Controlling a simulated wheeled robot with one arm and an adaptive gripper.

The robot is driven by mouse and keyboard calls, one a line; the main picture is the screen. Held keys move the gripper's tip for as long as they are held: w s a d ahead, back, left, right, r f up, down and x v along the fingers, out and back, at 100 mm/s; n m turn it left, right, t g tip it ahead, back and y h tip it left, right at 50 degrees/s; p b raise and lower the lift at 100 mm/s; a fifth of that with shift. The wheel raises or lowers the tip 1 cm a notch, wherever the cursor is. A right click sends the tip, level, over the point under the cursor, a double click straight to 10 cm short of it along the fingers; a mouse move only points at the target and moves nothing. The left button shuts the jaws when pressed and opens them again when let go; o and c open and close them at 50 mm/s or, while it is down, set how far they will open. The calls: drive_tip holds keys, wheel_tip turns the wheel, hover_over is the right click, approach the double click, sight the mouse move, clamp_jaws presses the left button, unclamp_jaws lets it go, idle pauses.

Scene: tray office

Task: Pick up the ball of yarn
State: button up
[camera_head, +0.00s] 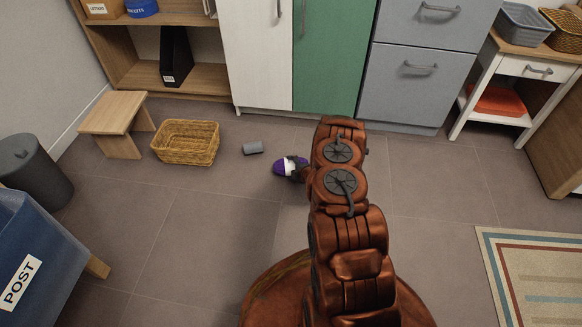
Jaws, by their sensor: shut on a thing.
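The ball of yarn (280,168) is purple with a white band. It is near the middle of the view, low over or on the tiled floor; I cannot tell which. My gripper (293,168) is at the right side of the yarn and shut on it. My arm's dark copper links hide part of the gripper and the floor behind it.
A wicker basket (186,160) and a wooden stool (112,112) stand farther left. Cabinets (257,60) line the back.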

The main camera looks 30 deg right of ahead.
drive_tip(key=shift+c, duration=0.7)
drive_tip(key=shift+r, duration=0.1)
